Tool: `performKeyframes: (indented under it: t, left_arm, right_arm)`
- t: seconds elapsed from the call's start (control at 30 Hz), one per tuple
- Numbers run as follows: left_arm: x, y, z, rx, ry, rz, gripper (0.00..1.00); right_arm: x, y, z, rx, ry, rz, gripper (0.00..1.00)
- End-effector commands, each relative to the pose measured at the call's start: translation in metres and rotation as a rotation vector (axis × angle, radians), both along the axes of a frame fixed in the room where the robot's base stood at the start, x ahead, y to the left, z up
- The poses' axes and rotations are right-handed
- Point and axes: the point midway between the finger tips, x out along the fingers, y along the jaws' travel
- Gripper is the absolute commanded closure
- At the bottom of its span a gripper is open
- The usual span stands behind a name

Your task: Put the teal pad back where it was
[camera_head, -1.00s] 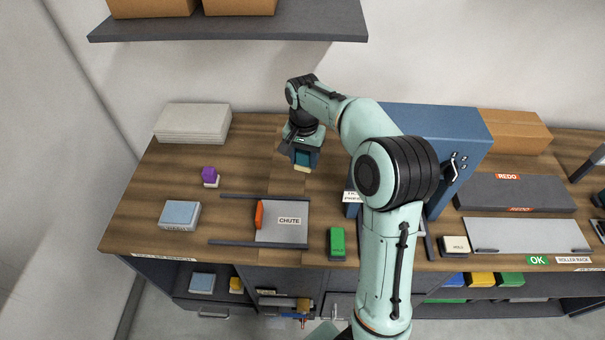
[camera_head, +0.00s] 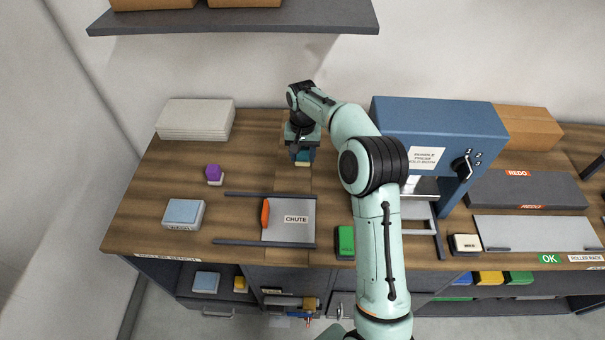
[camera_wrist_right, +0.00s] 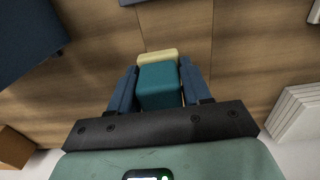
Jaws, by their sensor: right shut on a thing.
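The teal pad (camera_wrist_right: 159,86) is a teal block with a cream-yellow part at its far end. My right gripper (camera_wrist_right: 158,88) is shut on it, with a dark blue finger on each side in the right wrist view. In the head view my right gripper (camera_head: 302,152) points down over the back middle of the wooden bench, and the pad (camera_head: 302,158) shows small between its fingers. I cannot tell whether the pad touches the bench. My left gripper is not in view.
The blue press (camera_head: 440,120) stands right of my right arm. The chute (camera_head: 288,232), a green pad (camera_head: 345,241), a purple pad (camera_head: 213,172) and a light blue pad (camera_head: 183,213) sit on the bench (camera_head: 150,228). White sheets (camera_head: 194,119) are stacked back left. A shelf (camera_head: 330,18) hangs above.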

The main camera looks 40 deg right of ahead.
Motion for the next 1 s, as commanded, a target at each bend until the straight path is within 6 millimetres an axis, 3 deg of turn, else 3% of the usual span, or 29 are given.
performKeyframes:
  t: [0.03, 0.3, 0.6, 1.0]
  left_arm:
    - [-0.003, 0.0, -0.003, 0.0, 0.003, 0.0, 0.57]
    - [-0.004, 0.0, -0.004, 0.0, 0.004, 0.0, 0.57]
    - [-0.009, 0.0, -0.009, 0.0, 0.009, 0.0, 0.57]
    - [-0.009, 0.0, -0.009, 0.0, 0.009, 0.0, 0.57]
  right_arm:
    - [-0.001, 0.0, -0.012, 0.001, 0.004, 0.0, 0.8]
    - [0.0, 0.0, -0.036, 0.0, 0.0, -0.002, 0.8]
    - [0.0, 0.0, -0.083, 0.0, 0.0, 0.0, 0.8]
    - [0.001, 0.0, -0.088, -0.001, -0.002, -0.001, 0.8]
